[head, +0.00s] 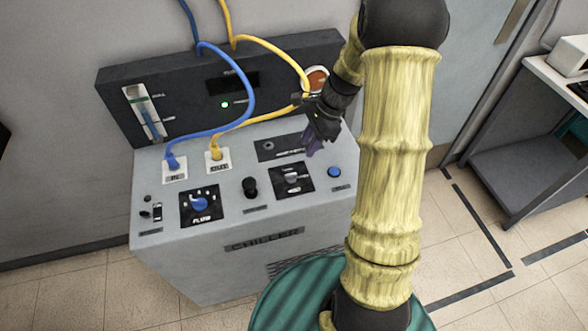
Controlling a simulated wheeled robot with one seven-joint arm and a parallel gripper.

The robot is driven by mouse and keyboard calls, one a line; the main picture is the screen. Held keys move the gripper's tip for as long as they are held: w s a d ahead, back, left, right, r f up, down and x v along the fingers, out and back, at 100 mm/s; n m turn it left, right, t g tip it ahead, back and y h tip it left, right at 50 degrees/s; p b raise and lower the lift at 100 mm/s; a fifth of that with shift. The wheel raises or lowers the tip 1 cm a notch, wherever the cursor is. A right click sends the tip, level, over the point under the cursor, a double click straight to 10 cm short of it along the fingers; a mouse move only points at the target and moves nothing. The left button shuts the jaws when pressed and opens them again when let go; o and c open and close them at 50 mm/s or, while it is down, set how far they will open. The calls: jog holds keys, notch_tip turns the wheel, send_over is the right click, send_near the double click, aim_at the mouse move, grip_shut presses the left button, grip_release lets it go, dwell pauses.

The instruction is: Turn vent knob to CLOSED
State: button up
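The grey chiller cabinet (200,262) carries several controls on its sloped top. A blue knob (200,204) sits on a black plate marked FLUID at the left. A black knob (250,187) stands in the middle. A grey knob (291,179) sits on a black plate to its right. I cannot read which one is the vent knob, nor any CLOSED mark. My gripper (312,149), dark with purplish fingers, points down above and behind the grey knob, apart from it. The fingers overlap in this view, so their opening is unclear.
A blue hose (251,92) and a yellow hose (275,48) loop over the panel, the yellow one close to my gripper. A blue button (334,172) is right of the grey knob. A round orange-red part (317,78) is behind my wrist. A table (545,140) stands right.

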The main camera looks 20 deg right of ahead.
aim_at(291, 174)
jog(key=x, duration=1.1)
jog(key=shift+a+f, duration=0.1)
jog(key=shift+f, duration=0.3)
grip_shut()
